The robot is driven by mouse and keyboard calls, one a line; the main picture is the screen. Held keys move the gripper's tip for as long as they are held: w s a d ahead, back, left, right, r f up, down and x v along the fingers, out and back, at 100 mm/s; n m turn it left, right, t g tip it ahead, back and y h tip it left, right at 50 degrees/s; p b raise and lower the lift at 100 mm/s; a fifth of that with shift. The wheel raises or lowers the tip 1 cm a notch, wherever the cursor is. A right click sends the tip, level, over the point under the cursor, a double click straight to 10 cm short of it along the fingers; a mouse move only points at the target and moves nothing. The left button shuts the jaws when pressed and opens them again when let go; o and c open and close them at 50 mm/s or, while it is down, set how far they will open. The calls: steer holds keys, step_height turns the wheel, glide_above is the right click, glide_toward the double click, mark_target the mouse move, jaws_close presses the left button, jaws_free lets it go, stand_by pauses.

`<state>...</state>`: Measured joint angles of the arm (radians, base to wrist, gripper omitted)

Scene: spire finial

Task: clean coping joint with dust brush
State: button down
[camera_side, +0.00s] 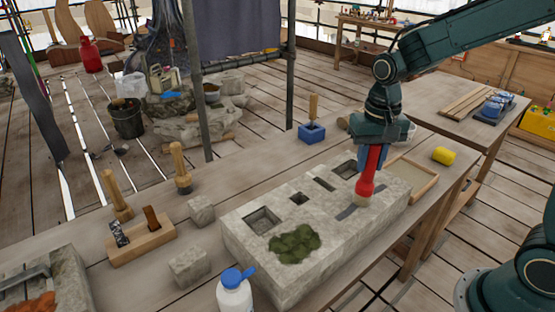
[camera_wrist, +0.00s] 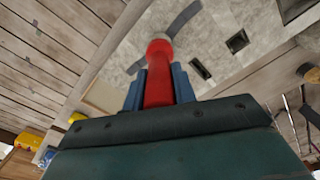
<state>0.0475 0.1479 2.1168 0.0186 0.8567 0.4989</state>
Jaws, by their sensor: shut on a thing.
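The dust brush (camera_side: 367,180) has a red handle and a pale bristle end. My gripper (camera_side: 371,158) is shut on its handle and holds it roughly upright, bristles down, over the right part of the stone coping block (camera_side: 245,245). The bristle end is at or just above a dark grey strip, which looks like the coping joint (camera_side: 346,212); I cannot tell if they touch. In the wrist view the red brush (camera_wrist: 158,75) sits between the blue fingers of my gripper (camera_wrist: 160,85), and dark strip pieces of the joint (camera_wrist: 183,18) show on both sides of its tip.
The block has several square and slot recesses and a green moss patch (camera_side: 294,243). A shallow wooden tray (camera_side: 425,190) lies behind the brush, a yellow cylinder (camera_side: 444,156) beyond it. A white bottle (camera_side: 234,292) stands in front. A blue block with a wooden handle (camera_side: 312,132) stands behind.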

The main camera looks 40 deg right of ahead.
steer(key=shift+d, duration=0.15)
steer(key=shift+d+f, duration=0.1)
steer(key=shift+d, duration=1.25)
steer(key=shift+s, duration=0.1)
step_height(320, 180, up, 7)
stand_by(1.0)
steer(key=shift+w, duration=0.25)
stand_by(0.3)
